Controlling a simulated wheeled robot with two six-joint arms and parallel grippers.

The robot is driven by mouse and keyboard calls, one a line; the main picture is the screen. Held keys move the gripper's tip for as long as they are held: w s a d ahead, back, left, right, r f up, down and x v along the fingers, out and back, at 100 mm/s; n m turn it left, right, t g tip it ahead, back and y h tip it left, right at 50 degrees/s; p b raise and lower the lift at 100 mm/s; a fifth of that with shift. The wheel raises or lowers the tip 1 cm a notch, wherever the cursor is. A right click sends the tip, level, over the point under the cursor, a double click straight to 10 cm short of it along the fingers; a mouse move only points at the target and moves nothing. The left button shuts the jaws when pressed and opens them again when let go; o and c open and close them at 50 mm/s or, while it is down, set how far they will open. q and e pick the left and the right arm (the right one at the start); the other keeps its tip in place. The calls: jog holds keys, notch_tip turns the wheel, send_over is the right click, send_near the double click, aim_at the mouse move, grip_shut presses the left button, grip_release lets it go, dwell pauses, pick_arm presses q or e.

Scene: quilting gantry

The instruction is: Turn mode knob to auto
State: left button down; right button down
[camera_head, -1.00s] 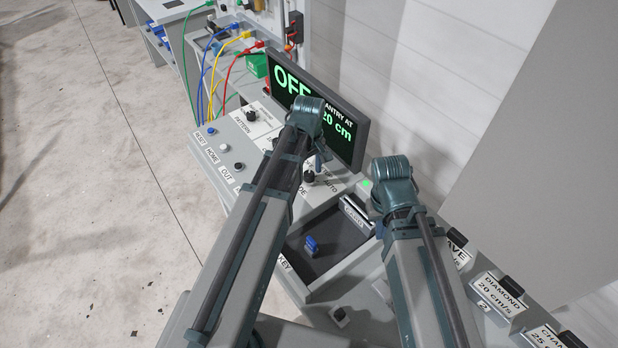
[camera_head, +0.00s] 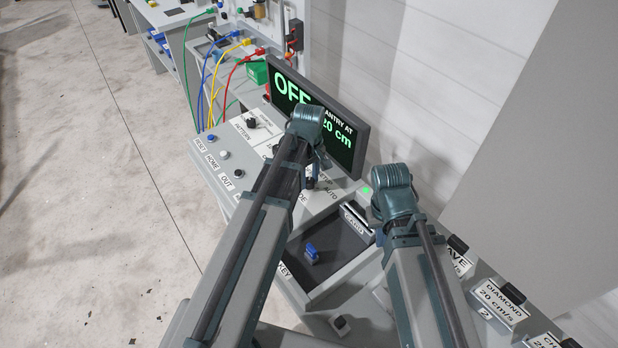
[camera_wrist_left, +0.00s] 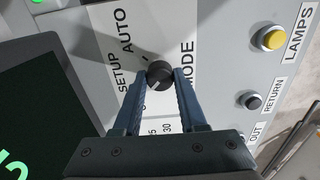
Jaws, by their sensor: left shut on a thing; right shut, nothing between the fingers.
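The dark round mode knob (camera_wrist_left: 160,74) sits on the white MODE plate (camera_wrist_left: 175,22) in the left wrist view. The words SETUP and AUTO are printed to its left, AUTO higher up. A pale mark on the knob points to the lower left. My left gripper (camera_wrist_left: 161,82) is shut on the knob, one finger on each side. In the head view, the left gripper (camera_head: 317,169) reaches down at the mode plate and partly hides the knob. My right arm ends over the tray's right side; its fingers are hidden.
The screen (camera_head: 318,118) reads OFF and stands close behind my left arm. A tray (camera_head: 340,240) holds a blue object (camera_head: 312,253) and a CLOUD cartridge (camera_head: 356,217). Another knob (camera_head: 251,122) and several push buttons (camera_head: 224,155) lie to the left.

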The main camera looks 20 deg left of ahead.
pick_arm(q)
jog(key=m, duration=0.8)
jog(key=shift+m, duration=0.4)
jog(key=m, duration=0.8)
jog(key=shift+m, duration=0.6)
jog(key=shift+c, duration=2.3)
grip_release()
